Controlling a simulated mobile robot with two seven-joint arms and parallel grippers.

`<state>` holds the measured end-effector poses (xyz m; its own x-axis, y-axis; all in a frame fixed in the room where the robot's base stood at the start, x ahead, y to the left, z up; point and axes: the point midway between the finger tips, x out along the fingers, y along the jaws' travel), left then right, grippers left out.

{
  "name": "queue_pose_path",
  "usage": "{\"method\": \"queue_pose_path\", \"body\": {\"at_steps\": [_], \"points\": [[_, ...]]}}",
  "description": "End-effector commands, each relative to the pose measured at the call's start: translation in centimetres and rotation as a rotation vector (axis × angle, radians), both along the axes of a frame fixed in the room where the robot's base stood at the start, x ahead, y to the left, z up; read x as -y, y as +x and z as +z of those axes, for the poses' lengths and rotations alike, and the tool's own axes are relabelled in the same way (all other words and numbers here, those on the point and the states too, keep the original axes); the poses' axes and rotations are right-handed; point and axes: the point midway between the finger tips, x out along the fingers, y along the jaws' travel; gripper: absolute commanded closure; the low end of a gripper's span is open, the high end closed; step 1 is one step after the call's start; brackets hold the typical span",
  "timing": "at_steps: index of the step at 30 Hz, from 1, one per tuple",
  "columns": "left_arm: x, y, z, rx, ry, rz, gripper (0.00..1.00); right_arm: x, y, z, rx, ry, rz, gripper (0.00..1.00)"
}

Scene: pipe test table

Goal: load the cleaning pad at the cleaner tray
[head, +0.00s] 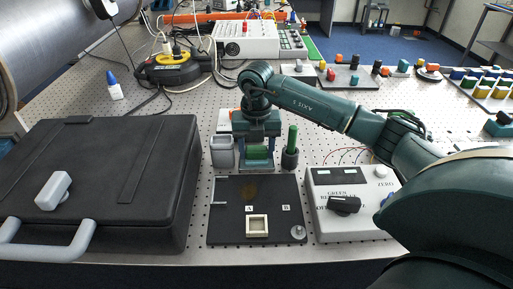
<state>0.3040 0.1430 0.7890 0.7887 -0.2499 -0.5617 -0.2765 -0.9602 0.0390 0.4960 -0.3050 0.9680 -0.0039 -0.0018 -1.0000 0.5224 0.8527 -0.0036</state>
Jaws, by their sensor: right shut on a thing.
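My right gripper (257,147) reaches in from the right and points down at the small tray (257,168) behind the black board. It is shut on a green block (258,153), which looks like the cleaning pad. The block is low, at the tray; I cannot tell whether it touches it. The gripper hides part of the tray and the block's top. A grey cup (222,153) stands just left of the gripper, and a green stick in a dark holder (290,158) stands just right. My left gripper is not in view.
The black board (223,226) with a cream square frame (257,225) lies in front. A white control box (342,222) with a black knob stands at right. A large black case (135,180) fills the left. Perforated table top shows free behind the case.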

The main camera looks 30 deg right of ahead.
Motion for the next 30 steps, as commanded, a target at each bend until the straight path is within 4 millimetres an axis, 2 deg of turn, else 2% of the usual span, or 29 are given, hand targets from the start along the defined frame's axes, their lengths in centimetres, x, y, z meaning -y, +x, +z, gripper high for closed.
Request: {"method": "queue_pose_path", "body": {"at_steps": [3,21,30], "points": [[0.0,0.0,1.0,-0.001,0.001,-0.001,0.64,0.0,0.0,1.3,0.003,0.001,0.0,0.64],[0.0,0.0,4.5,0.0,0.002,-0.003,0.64,0.0,0.1,6.2,0.004,0.0,0.0,0.64],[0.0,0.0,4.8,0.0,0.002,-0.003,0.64,0.0,0.1,6.7,0.004,0.0,0.0,0.64]]}}
